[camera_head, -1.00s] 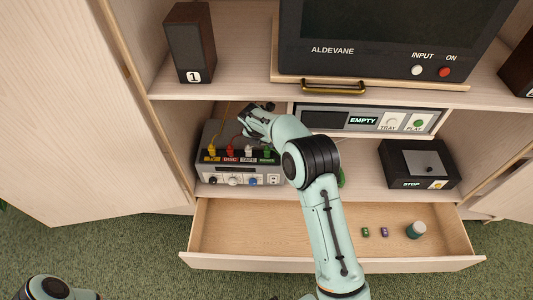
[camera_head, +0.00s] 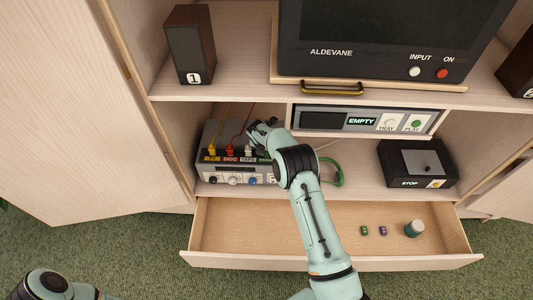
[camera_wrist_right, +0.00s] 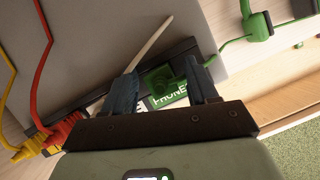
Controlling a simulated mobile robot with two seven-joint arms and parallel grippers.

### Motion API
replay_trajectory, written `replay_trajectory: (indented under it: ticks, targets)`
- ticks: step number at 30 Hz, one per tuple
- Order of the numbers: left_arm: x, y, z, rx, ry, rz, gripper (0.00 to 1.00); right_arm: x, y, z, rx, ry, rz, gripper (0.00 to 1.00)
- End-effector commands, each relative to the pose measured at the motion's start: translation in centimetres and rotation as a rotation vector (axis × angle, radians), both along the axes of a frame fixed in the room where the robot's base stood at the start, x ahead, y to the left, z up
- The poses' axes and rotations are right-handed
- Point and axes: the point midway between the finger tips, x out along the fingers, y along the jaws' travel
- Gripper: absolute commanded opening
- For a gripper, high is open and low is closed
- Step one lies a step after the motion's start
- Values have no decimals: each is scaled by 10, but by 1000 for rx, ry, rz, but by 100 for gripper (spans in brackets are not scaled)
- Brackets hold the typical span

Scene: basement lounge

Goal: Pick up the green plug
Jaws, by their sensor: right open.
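The green plug (camera_wrist_right: 166,78) sits at the socket labelled PHONES in the right wrist view, with a thin green cord running off to the right. My right gripper (camera_wrist_right: 163,88) is open, with one finger on each side of the plug. The left finger overlaps the lower end of the white cord (camera_wrist_right: 153,45) and hides the white plug's body. In the head view my right gripper and forearm cover the green plug at the right end of the grey switch box (camera_head: 207,168). Whether the fingers touch the plug, I cannot tell. My left gripper is out of view.
Yellow (camera_head: 212,150), red (camera_head: 229,151) and white (camera_head: 248,150) plugs stand in the box beside it. Green headphones (camera_head: 338,174) lie to the right on the shelf. A black box (camera_head: 390,162) stands further right. An open drawer (camera_head: 245,230) sticks out below.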

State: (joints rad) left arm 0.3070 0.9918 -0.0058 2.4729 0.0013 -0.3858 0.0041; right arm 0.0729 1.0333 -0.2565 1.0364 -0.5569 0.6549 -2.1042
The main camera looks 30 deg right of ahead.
Motion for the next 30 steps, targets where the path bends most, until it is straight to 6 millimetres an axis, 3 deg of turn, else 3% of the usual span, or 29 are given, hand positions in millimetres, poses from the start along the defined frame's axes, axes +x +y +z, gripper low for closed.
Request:
replay_trajectory:
  ticks: [3, 4, 9, 20, 30]
  targets:
    - [-1, 0, -1, 0, 1, 0, 0, -1, 0, 0, -1, 1, 0, 58]
    - [-1, 0, -1, 0, 1, 0, 0, -1, 0, 0, -1, 1, 0, 52]
    - [-1, 0, -1, 0, 1, 0, 0, -1, 0, 0, -1, 1, 0, 0]
    - [-1, 0, -1, 0, 1, 0, 0, 0, 0, 3, -1, -1, -1, 0]
    - [-5, 0, -6, 0, 6, 0, 0, -4, 5, 36, 1, 1, 3, 0]
